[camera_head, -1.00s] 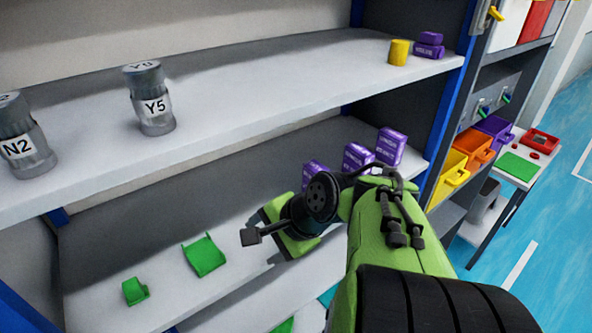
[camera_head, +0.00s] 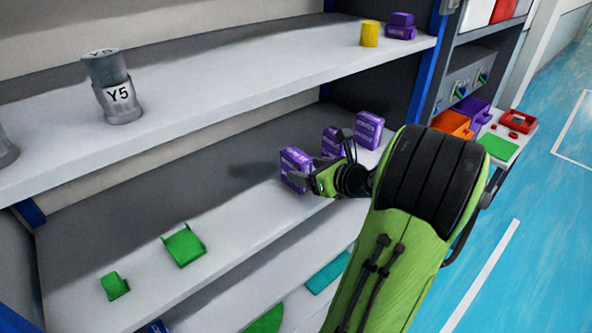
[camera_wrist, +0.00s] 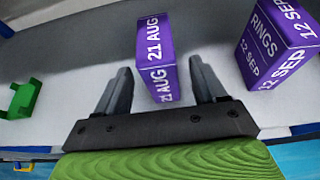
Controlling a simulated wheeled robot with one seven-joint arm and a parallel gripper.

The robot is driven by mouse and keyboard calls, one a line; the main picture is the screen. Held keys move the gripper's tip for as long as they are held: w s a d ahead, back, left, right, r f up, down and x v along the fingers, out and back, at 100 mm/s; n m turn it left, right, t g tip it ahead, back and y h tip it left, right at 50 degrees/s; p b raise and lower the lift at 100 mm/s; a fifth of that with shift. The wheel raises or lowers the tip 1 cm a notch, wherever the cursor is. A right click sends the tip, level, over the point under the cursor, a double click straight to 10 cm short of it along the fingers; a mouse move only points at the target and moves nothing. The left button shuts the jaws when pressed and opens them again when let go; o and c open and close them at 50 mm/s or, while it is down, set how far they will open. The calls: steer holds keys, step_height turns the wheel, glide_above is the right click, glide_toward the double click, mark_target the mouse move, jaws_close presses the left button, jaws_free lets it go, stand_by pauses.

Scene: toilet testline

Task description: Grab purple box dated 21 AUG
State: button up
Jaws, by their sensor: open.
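The purple box dated 21 AUG (camera_wrist: 157,60) stands on the shelf in the wrist view, with its label facing my gripper. My gripper (camera_wrist: 162,92) is open, with one finger on each side of the box's near end. I cannot tell whether either finger touches it. In the head view this box (camera_head: 295,168) is the leftmost of the purple boxes on the middle shelf, and my gripper (camera_head: 314,182) is right at it, partly covering it. A second purple box marked RINGS 12 SEP (camera_wrist: 277,45) stands just right of my right finger.
More purple boxes (camera_head: 369,130) stand to the right on the same shelf (camera_head: 225,205). Green holders (camera_head: 184,246) lie to the left.

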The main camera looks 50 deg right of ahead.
steer(key=x, duration=0.5)
steer(key=shift+w, duration=0.15)
steer(key=shift+r, duration=0.1)
steer(key=shift+c, duration=1.1)
steer(key=c, duration=0.9)
